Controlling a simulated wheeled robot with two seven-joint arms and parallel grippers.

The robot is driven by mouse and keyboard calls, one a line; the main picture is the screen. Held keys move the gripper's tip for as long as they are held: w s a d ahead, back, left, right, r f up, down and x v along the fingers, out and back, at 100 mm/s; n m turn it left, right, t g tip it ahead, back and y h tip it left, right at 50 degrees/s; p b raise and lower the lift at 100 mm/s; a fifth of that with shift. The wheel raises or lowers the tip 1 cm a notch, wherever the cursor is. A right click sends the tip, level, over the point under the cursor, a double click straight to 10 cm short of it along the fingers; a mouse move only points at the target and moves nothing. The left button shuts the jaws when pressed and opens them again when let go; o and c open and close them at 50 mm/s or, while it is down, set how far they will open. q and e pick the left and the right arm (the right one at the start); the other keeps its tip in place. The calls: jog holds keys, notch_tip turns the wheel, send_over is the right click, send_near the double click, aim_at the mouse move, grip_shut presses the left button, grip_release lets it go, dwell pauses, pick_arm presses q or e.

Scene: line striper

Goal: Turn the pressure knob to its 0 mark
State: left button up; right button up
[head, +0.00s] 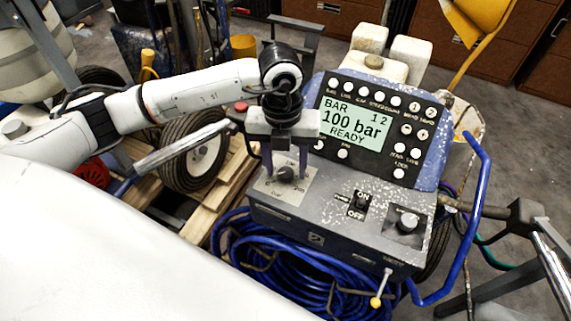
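The plate bears small markings, one reading "bar"; I cannot make out the 0 mark or the knob's pointing. My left gripper (286,165) points down over the knob from above. Its two dark fingers are apart, one to each side of the knob, and whether they touch it is not clear. The display (350,128) reads "100 bar READY". My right gripper is not in view.
The panel has several white buttons around the display. An ON/OFF switch (361,201) and another knob (408,221) sit right of the pressure knob. A coiled blue hose (265,255) hangs below the box. A blue handle bar (470,220) rises at right.

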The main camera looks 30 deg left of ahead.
aim_at(284, 172)
pick_arm(q)
notch_tip(284, 172, up, 10)
jog(key=shift+a+r, duration=0.15)
dwell(0.6)
jog(key=shift+s, duration=0.2)
